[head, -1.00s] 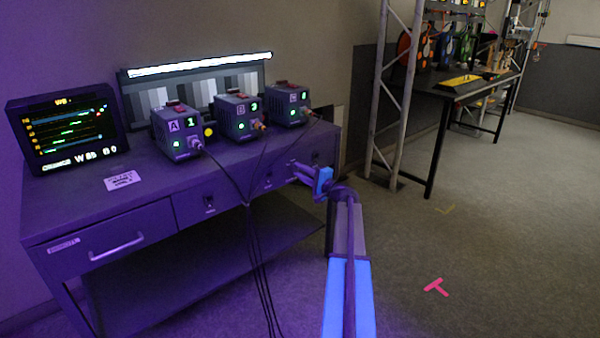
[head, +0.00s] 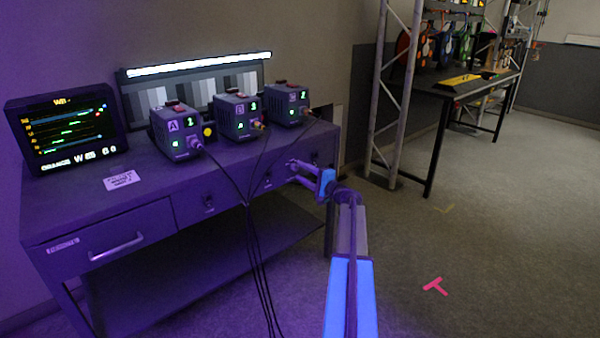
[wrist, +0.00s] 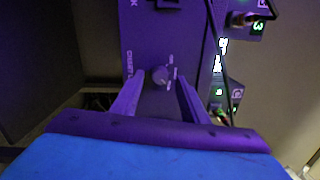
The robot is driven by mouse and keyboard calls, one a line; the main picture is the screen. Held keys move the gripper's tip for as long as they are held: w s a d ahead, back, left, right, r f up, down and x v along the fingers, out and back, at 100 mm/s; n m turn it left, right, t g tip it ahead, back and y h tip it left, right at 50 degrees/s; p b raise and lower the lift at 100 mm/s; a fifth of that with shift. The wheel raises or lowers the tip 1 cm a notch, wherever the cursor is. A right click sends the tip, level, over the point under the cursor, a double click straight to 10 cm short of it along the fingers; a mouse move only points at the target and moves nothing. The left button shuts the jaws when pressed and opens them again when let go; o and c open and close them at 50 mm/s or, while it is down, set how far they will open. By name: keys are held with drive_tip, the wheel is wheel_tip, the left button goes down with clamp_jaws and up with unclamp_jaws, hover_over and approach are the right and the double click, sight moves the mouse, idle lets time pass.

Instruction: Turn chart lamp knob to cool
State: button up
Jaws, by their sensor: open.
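The chart lamp knob (wrist: 160,75) is a small round grey knob on the purple-lit desk front, with small marks beside it and a partly readable "CHART" label (wrist: 129,65). I cannot read its setting. My gripper (wrist: 160,88) is open, with one finger on each side of the knob in the wrist view. I cannot tell whether the fingers touch it. In the head view my gripper (head: 293,171) is at the right part of the desk front, and the knob is not clearly visible there.
The desk (head: 130,215) carries a monitor (head: 65,130), several-buttoned boxes marked with letters, and a lit chart strip (head: 200,80). Black cables (head: 250,230) hang down the desk front, left of my arm. A truss (head: 395,90) stands at right. Open floor lies right of my arm.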

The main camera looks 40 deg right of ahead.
drive_tip(key=s, duration=1.2)
drive_tip(key=shift+a+f+p, duration=0.15)
drive_tip(key=shift+f+p, duration=0.15)
drive_tip(key=shift+p, duration=0.15)
